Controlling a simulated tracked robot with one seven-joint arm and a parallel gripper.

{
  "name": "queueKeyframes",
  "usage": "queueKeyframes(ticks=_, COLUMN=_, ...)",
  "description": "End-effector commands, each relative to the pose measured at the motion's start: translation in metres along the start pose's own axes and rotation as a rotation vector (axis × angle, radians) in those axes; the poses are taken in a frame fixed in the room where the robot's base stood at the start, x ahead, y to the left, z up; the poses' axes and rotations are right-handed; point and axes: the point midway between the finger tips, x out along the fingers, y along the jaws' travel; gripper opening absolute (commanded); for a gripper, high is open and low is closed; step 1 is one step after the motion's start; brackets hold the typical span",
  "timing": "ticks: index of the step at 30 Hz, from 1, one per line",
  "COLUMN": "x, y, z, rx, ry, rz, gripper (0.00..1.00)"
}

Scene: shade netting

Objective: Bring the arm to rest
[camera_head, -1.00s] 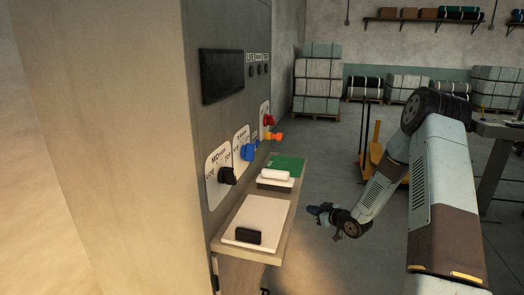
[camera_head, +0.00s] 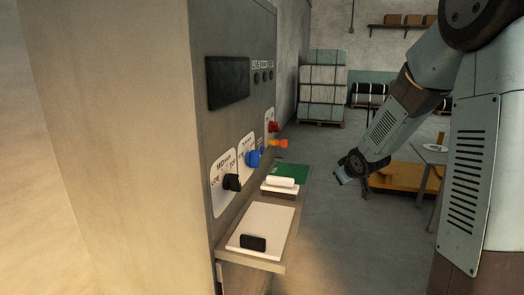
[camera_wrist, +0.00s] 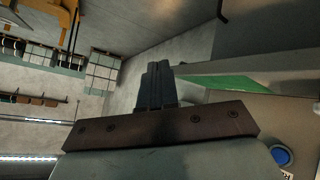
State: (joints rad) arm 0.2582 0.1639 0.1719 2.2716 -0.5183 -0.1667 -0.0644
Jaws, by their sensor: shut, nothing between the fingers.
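My gripper (camera_head: 341,176) hangs in open air to the right of the control cabinet's shelf, apart from it, at the end of my bent arm. In the wrist view its dark fingers (camera_wrist: 155,85) lie together, shut, with nothing seen between them. The grey cabinet (camera_head: 228,122) stands at the left with a black knob (camera_head: 232,182), a blue knob (camera_head: 253,158), a red knob (camera_head: 273,127) and an orange handle (camera_head: 279,143) on its face.
The cabinet's shelf (camera_head: 286,243) sticks out and holds a white sheet, a black block (camera_head: 253,243), a white roll (camera_head: 280,181) and a green board (camera_head: 292,172). Floor right of the shelf is clear.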

Motion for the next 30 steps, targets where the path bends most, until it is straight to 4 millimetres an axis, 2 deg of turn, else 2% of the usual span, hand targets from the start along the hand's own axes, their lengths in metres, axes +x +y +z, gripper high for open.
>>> queueKeyframes(ticks=1, x=-0.017, y=0.001, z=-0.003, rx=0.009, ry=-0.015, rz=0.017, gripper=0.00)
queueKeyframes(ticks=14, x=-0.148, y=-0.008, z=0.007, rx=0.160, ry=-0.168, rz=0.097, gripper=0.00)
queueKeyframes(ticks=23, x=-0.235, y=-0.034, z=0.032, rx=0.292, ry=-0.251, rz=0.089, gripper=0.00)
queueKeyframes(ticks=30, x=-0.300, y=-0.066, z=0.060, rx=0.398, ry=-0.307, rz=0.040, gripper=0.00)
